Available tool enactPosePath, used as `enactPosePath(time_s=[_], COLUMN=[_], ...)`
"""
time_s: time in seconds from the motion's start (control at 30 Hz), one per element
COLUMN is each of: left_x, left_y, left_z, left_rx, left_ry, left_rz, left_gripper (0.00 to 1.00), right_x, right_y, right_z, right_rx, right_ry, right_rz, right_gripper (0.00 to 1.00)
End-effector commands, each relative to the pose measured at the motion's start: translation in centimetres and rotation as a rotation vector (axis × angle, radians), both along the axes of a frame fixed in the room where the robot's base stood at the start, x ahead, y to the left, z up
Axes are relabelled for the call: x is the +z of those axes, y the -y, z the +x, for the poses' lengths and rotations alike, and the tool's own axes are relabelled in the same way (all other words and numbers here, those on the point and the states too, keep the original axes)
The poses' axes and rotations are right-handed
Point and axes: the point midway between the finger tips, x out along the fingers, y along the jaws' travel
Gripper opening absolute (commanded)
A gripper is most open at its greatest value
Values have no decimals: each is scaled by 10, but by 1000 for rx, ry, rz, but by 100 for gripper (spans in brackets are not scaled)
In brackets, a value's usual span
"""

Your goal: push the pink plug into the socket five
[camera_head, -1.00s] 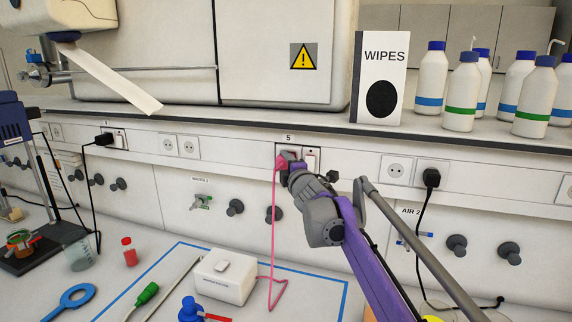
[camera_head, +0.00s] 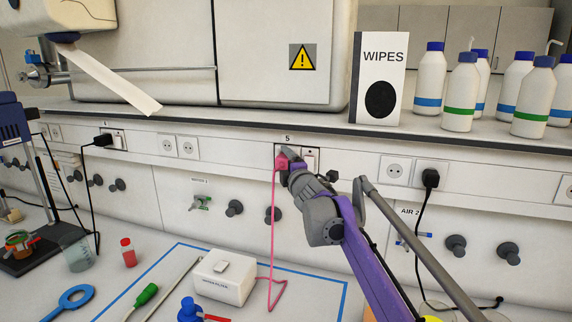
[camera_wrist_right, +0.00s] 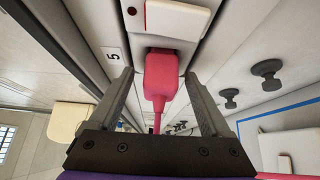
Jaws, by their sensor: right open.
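The pink plug (camera_head: 281,162) is at socket five (camera_head: 310,157), on the wall strip under the label 5. In the right wrist view the plug (camera_wrist_right: 160,78) sits against the socket's left part, below a white rocker switch (camera_wrist_right: 178,18); its contact face is hidden. Its pink cord hangs down to a white box (camera_head: 225,276) on the bench. My right gripper (camera_wrist_right: 155,85) is open, with one finger on each side of the plug and a gap to both. In the head view my right gripper (camera_head: 290,165) partly covers the socket. My left gripper is not in view.
A shelf (camera_head: 230,118) runs above the sockets, bearing a wipes box (camera_head: 379,80) and several bottles. Black plugs (camera_head: 104,140) sit in other sockets. Dark knobs (camera_head: 235,208) stick out below the strip. A blue outline (camera_head: 190,245) marks the bench.

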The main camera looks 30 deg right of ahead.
Motion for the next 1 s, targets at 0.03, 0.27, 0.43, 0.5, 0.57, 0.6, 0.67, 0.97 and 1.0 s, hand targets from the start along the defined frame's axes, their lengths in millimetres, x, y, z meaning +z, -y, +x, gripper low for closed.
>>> enactPosePath(time_s=[0.03, 0.27, 0.43, 0.5, 0.57, 0.6, 0.67, 0.97, 1.0], left_x=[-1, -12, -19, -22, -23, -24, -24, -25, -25], left_y=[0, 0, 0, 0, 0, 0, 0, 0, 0], left_z=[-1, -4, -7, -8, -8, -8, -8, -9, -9], left_rx=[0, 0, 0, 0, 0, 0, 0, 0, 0], left_ry=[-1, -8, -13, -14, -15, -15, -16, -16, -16], left_rz=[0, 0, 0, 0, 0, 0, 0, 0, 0], left_gripper=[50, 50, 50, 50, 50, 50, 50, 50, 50], right_x=[-1, -2, -2, -2, -1, -1, -1, 0, 0], right_y=[-1, -9, -18, -21, -23, -24, -26, -27, -27], right_z=[-3, -38, -69, -80, -88, -92, -97, -103, -103], right_rx=[0, -1, -1, -1, -1, -1, -1, 0, 0], right_ry=[0, -1, -1, -1, -1, 0, 0, 1, 1], right_rz=[0, -1, 0, -1, -2, -1, 0, 0, 0], right_gripper=[82, 82, 82, 82, 82, 82, 82, 82, 82])
